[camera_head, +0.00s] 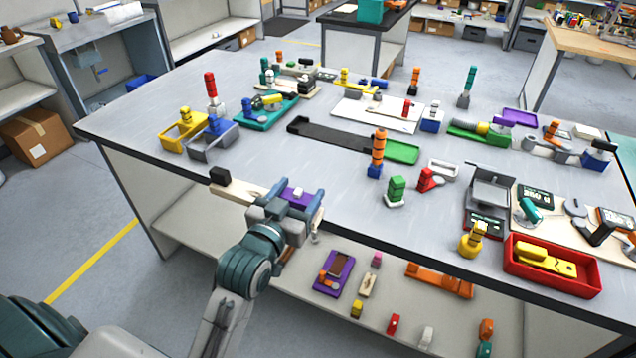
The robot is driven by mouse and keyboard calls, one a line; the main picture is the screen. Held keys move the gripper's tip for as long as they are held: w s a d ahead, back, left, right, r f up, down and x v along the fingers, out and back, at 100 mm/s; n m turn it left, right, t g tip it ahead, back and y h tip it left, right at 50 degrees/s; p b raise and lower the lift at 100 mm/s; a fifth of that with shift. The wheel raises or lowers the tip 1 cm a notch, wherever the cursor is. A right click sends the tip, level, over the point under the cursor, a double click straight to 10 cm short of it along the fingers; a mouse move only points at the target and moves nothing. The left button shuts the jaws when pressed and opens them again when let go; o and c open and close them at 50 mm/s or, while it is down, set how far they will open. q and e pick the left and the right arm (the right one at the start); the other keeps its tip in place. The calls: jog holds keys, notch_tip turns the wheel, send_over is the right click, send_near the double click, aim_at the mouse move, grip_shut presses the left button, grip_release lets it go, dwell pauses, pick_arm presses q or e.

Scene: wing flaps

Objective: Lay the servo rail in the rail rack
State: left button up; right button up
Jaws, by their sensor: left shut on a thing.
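My left gripper (291,204) is shut on the servo rail (238,190), a pale bar with a black block at its left end and a purple piece near the gripper. The rail is held at the front edge of the table, roughly level; its part inside the jaws is hidden. A long black tray-like holder (340,138), which looks like the rail rack, lies in the middle of the table, beyond and to the right of the gripper. The rail is apart from it. My right gripper is not in view.
A green plate (402,152) adjoins the black holder's right end. An orange post on a blue base (376,160) stands in front of it. Yellow (180,136) and grey bins stand at left, a red tray (552,268) at right. The tabletop between gripper and holder is clear.

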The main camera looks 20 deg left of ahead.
pick_arm(q)
jog(key=w+d+f+p, duration=0.1)
jog(key=w, duration=0.4)
jog(key=w+d+f+p, duration=0.1)
jog(key=w+d+p, duration=0.1)
jog(key=w, duration=0.3)
jog(key=w+d+f+p, duration=0.1)
jog(key=w+d, duration=0.1)
jog(key=w, duration=0.3)
jog(key=shift+d+f, duration=0.15)
jog(key=shift+f, duration=0.05)
jog(key=shift+f+p, duration=0.3)
jog(key=shift+p, duration=0.15)
jog(key=shift+f, duration=0.25)
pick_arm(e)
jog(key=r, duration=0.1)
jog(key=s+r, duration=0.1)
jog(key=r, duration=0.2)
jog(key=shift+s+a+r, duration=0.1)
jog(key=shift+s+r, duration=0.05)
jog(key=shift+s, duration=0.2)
